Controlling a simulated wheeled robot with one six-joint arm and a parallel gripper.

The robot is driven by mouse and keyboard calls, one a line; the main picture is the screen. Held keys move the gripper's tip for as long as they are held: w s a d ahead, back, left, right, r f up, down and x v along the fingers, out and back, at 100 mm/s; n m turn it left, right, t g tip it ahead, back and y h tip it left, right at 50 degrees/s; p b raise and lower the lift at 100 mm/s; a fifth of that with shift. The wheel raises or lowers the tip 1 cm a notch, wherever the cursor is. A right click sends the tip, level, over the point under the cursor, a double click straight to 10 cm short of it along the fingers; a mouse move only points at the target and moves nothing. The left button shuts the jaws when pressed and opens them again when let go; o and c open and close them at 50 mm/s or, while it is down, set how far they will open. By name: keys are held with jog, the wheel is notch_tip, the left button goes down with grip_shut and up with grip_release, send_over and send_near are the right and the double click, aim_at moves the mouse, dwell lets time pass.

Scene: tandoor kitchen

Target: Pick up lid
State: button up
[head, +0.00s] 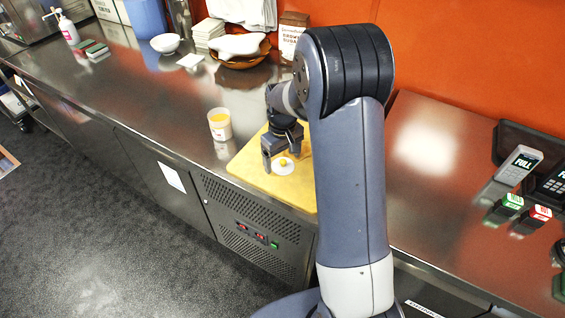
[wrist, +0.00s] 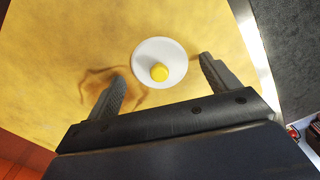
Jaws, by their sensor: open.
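The lid (head: 284,166) is a small white disc with a yellow knob. It lies flat on a yellow cutting board (head: 255,178) on the steel counter. In the wrist view the lid (wrist: 145,54) shows whole, its knob a little right of its centre. My gripper (head: 282,160) is open and empty above the board, close to the lid. In the wrist view the two fingers of my gripper (wrist: 163,76) stand apart on either side of the lid, which lies slightly beyond the line between their tips. I cannot tell the exact height of the fingertips above the board.
A white cup with yellow contents (head: 219,124) stands just left of the board. A brown bowl (head: 241,58) and a white bowl (head: 166,43) stand farther back. Label-like red and green items (head: 507,205) lie at the right. The counter's front edge runs close to the board.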

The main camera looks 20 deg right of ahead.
jog(key=shift+s+f, duration=0.1)
jog(key=shift+f, duration=0.2)
jog(key=shift+c, duration=0.4)
jog(key=c, duration=0.9)
